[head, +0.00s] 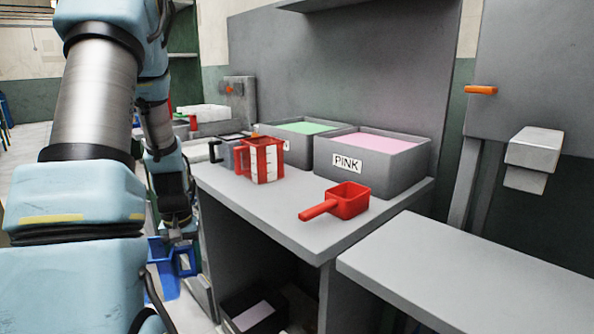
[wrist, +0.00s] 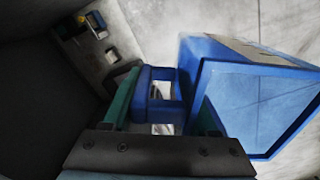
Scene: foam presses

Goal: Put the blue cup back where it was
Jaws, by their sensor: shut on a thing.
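The blue cup (head: 160,272) hangs low at the left of the bench in the head view, below the height of the bench top and partly hidden by my arm. In the wrist view the blue cup (wrist: 212,58) fills the right side, with its handle (wrist: 160,75) between the fingers. My gripper (wrist: 163,112) is shut on the handle. In the head view my gripper (head: 178,228) points down, above the cup. The cup looks tilted in the wrist view; I cannot tell its exact lean or whether it holds anything.
The grey bench (head: 290,222) carries a red scoop (head: 347,199), a red-and-white striped cup (head: 264,162), a PINK bin (head: 385,175) and a bin with green contents (head: 300,127). A lower grey table (head: 460,275) stands at the right. A dark crate (head: 250,308) sits under the bench.

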